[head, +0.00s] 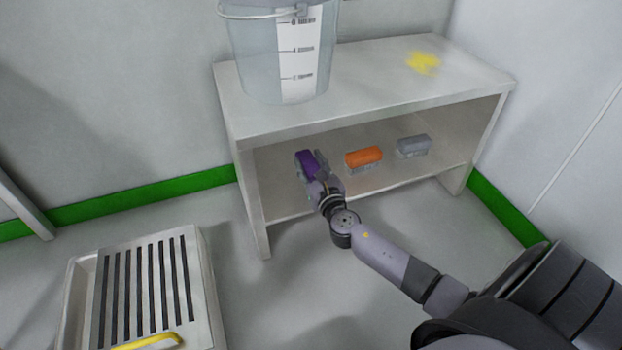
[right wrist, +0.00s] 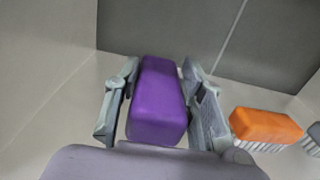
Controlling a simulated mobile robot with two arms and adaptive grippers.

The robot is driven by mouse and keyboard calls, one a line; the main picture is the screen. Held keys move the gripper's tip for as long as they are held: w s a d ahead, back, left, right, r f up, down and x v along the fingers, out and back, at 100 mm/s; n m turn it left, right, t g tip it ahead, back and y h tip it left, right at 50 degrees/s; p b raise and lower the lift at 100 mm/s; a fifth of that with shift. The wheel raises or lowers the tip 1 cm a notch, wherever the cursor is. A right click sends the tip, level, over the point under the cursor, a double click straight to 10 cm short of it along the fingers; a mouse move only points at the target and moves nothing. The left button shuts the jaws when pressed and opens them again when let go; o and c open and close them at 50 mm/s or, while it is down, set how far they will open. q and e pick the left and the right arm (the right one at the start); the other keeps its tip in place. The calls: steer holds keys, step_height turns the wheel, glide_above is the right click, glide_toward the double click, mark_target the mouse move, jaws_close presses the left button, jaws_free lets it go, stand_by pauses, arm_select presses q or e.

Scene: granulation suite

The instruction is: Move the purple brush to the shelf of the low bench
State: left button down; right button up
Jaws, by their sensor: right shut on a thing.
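The purple brush (head: 306,160) is at the left part of the shelf (head: 283,203) of the low bench (head: 372,75). My right gripper (head: 316,172) reaches in under the bench top and is shut on the purple brush. In the right wrist view the purple brush (right wrist: 157,100) lies between the two fingers (right wrist: 160,95), with its purple back towards the camera. I cannot tell whether its underside touches the shelf. My left gripper is not in view.
An orange brush (head: 363,157) and a grey brush (head: 413,146) stand on the shelf to the right. A clear bucket (head: 283,50) and a yellow powder patch (head: 423,62) are on the bench top. A slotted floor grate (head: 150,285) is at lower left.

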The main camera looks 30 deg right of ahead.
steer(key=shift+f+b, duration=1.55)
steer(key=shift+f, duration=0.25)
steer(key=shift+f, duration=0.25)
steer(key=o, duration=1.3)
steer(key=shift+r, duration=0.1)
